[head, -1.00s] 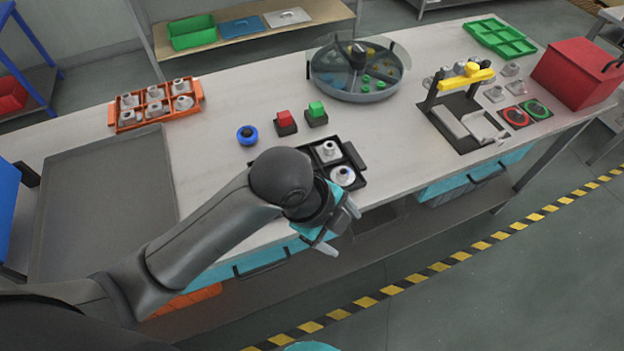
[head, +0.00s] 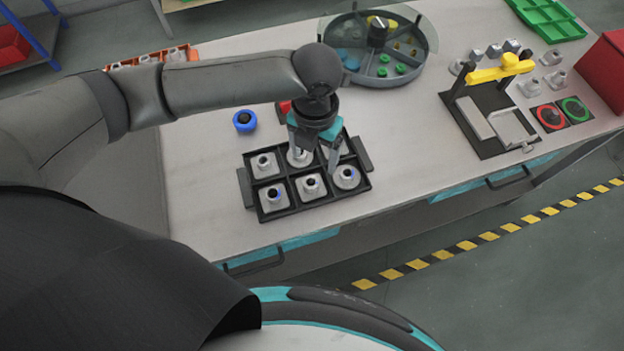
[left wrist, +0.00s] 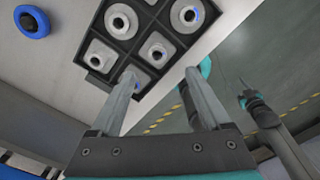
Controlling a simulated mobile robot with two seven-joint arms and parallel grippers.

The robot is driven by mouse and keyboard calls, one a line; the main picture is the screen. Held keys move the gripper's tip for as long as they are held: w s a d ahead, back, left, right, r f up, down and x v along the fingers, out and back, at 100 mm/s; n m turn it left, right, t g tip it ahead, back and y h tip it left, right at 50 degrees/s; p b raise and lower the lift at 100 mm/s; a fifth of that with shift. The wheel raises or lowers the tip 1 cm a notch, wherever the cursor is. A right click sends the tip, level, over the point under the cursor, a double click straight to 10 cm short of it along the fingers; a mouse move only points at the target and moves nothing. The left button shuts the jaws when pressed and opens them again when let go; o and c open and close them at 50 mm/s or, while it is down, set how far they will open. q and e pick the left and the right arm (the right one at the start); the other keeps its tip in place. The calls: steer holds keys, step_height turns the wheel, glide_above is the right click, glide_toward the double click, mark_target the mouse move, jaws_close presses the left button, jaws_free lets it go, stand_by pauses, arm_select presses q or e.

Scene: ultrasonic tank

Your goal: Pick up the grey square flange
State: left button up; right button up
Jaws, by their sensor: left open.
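A black tray (head: 292,204) holds several grey flanges in its compartments. Square-based flanges with a round hub stand at the back left (head: 265,166), front left (head: 273,198) and front middle (head: 310,187). A round-based flange (head: 347,177) stands at the front right. My left gripper (head: 316,165) is open and points down over the tray's back row, hiding part of the flanges there. In the left wrist view its fingers (left wrist: 161,78) are apart with nothing held between them, and one finger covers part of a flange at the tray's edge. A square flange (left wrist: 157,50) shows beyond them.
A round divided bin (head: 385,68) and a yellow-handled fixture (head: 500,70) stand to the right. In the left wrist view, my right gripper (left wrist: 250,97) appears far below.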

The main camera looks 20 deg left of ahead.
arm_select(q)
glide_above(311, 181)
steer(key=d, duration=0.1)
step_height(311, 181, down, 5)
steer(key=shift+s+f, duration=0.45)
steer(key=shift+a+f, duration=0.15)
steer(key=shift+f, duration=0.25)
steer(key=f, duration=0.4)
steer(key=shift+s+a+f, duration=0.15)
steer(key=shift+a, duration=0.05)
steer(key=shift+c, duration=1.3)
jaws_close()
